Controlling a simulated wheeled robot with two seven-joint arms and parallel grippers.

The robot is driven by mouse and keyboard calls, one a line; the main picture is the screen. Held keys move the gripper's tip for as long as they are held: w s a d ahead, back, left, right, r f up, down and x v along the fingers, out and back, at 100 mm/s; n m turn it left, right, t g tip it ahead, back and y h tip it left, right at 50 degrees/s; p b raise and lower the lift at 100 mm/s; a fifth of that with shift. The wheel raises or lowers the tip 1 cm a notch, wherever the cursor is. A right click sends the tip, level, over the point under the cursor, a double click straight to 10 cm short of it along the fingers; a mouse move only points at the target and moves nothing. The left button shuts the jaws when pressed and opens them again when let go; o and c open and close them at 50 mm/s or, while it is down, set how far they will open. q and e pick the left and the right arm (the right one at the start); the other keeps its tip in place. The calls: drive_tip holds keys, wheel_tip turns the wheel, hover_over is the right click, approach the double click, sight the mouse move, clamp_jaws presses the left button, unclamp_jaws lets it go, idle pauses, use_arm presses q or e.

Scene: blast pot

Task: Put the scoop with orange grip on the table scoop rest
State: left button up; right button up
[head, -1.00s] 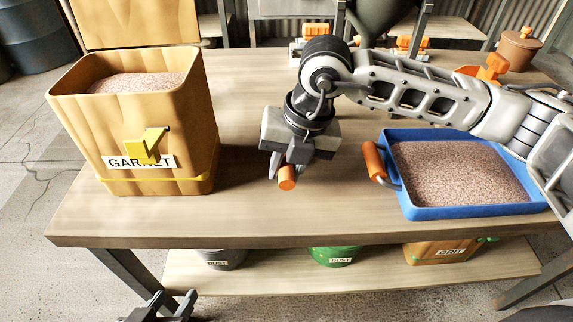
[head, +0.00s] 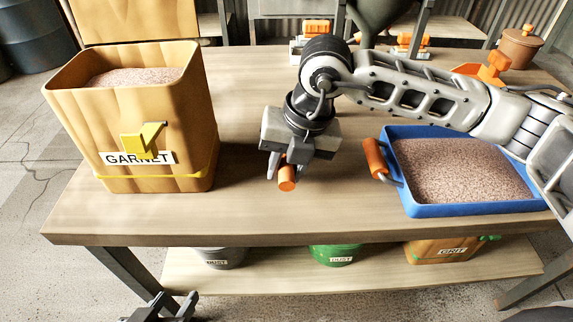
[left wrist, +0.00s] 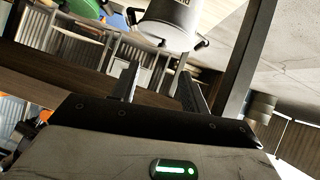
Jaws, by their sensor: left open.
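My right gripper (head: 283,172) is low over the middle of the table, pointing down, with its fingers on both sides of an orange cylindrical grip (head: 287,179). It appears shut on this grip, which shows end-on. The rest of that scoop is hidden behind the gripper. I cannot clearly make out the table scoop rest; the right arm covers part of the table behind. My left gripper (head: 175,298) is open and empty, below the table's front edge at the lower left. Its spread fingers also show in the left wrist view (left wrist: 158,88).
A garnet bin (head: 155,130) stands at the table's left. A blue tray of grit (head: 455,211) with an orange handle (head: 374,157) stands at the right. An orange item (head: 491,68) is behind the arm. Labelled buckets (head: 335,255) sit on the lower shelf. The front middle tabletop is clear.

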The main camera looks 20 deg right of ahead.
drive_tip(key=o, duration=0.3)
